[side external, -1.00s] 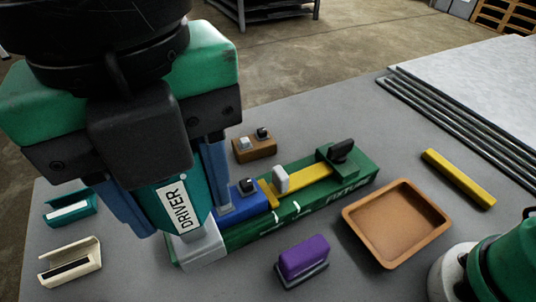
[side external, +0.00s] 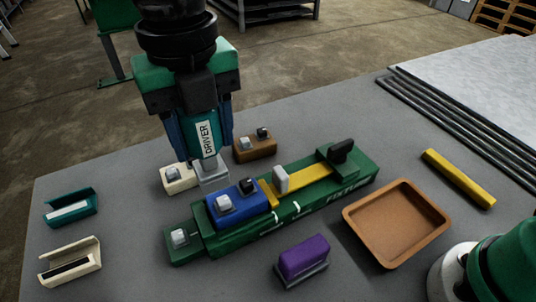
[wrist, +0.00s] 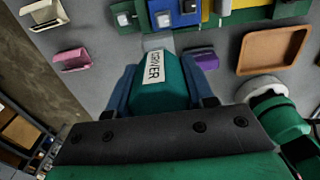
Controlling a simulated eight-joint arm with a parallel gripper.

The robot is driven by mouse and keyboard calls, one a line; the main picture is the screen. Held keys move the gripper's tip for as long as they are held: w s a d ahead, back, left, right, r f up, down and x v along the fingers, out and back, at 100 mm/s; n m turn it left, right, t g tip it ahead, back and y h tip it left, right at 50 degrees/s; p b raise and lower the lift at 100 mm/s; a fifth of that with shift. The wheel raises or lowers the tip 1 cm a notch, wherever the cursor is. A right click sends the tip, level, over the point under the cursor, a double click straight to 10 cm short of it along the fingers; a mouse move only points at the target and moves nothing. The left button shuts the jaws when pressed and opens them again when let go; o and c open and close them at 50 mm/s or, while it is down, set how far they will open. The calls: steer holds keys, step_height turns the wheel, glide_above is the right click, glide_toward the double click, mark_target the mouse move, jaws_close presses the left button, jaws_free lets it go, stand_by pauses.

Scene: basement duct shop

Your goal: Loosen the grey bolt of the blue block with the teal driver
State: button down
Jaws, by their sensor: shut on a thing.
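My gripper (side external: 203,140) is shut on the teal driver (side external: 188,122), held upright with its grey square foot (side external: 212,176) down. The driver also shows in the wrist view (wrist: 174,88). The blue block (side external: 240,208) sits in the green fixture (side external: 290,222). Its grey bolt (side external: 224,203) is on its left end and a black bolt (side external: 247,186) on its right. The driver's foot is behind the blue block in the side view, apart from the grey bolt. Its height above the table is hard to tell.
A cream block (side external: 180,186) with a grey bolt stands close left of the driver's foot, a brown block (side external: 254,152) behind. A green piece (side external: 184,252) with a grey bolt is at the fixture's left end. A purple block (side external: 303,256) and brown tray (side external: 398,255) are in front.

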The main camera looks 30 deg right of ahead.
mark_target(216, 171)
steer(key=shift+w+d+f, duration=0.4)
steer(key=shift+w+f, duration=0.25)
steer(key=shift+w, duration=0.05)
steer(key=shift+f, duration=2.3)
steer(key=shift+f, duration=0.95)
steer(key=shift+n, duration=1.7)
steer(key=n, duration=0.3)
steer(key=shift+n, duration=0.3)
